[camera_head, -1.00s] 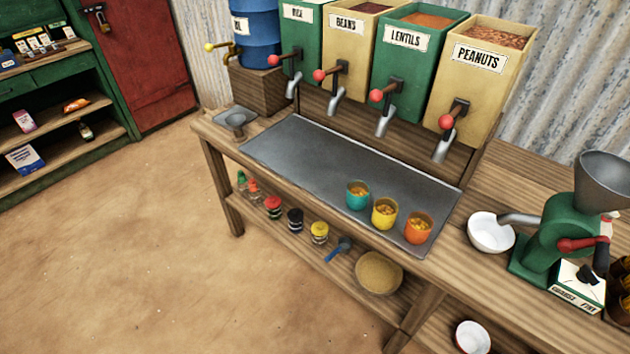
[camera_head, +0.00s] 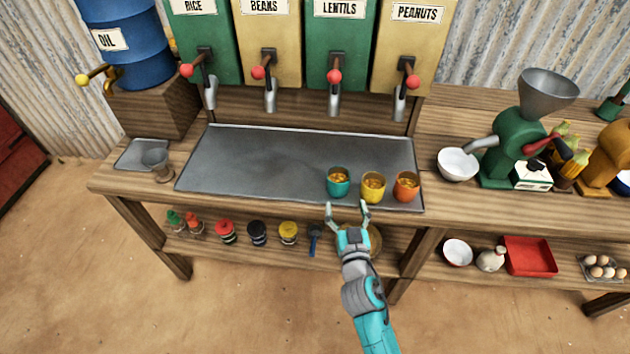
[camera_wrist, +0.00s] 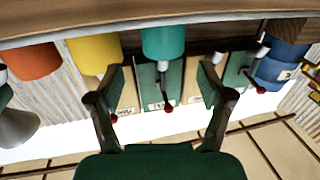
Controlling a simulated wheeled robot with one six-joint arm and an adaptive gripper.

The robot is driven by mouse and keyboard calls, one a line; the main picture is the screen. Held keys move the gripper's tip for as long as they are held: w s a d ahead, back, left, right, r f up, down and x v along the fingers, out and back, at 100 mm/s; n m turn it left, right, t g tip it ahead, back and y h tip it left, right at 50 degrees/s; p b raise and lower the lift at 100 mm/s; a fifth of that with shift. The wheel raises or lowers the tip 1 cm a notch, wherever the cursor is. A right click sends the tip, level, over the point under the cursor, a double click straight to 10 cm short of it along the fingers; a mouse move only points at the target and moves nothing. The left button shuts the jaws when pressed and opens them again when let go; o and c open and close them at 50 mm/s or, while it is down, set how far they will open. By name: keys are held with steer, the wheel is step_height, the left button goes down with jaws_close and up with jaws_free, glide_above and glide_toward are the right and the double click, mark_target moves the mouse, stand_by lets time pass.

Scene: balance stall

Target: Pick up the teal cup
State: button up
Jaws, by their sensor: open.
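The teal cup (camera_head: 338,184) stands upright on the grey metal tray (camera_head: 265,165), with yellow-orange contents inside. It is the leftmost of three cups near the tray's front right. My gripper (camera_head: 348,211) is open and empty, just in front of the cups and below the teal cup in the head view. In the wrist view the picture is upside down, and the teal cup (camera_wrist: 163,42) is at the top middle, beyond and between the open fingers (camera_wrist: 165,85). The fingers do not touch it.
A yellow cup (camera_head: 373,186) stands close right of the teal cup, and an orange cup (camera_head: 406,186) beyond it. Dispenser spouts (camera_head: 334,104) hang behind the tray. A white bowl (camera_head: 457,164) and green grinder (camera_head: 513,150) stand right. The tray's left part is clear.

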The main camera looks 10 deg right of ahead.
mark_target(338, 177)
steer(key=w, duration=1)
steer(key=shift+w+d, duration=0.3)
steer(key=shift+d, duration=0.05)
steer(key=shift+c, duration=0.3)
steer(key=shift+r, duration=0.1)
steer(key=c, duration=1)
steer(key=shift+o, duration=0.2)
steer(key=shift+r, duration=0.1)
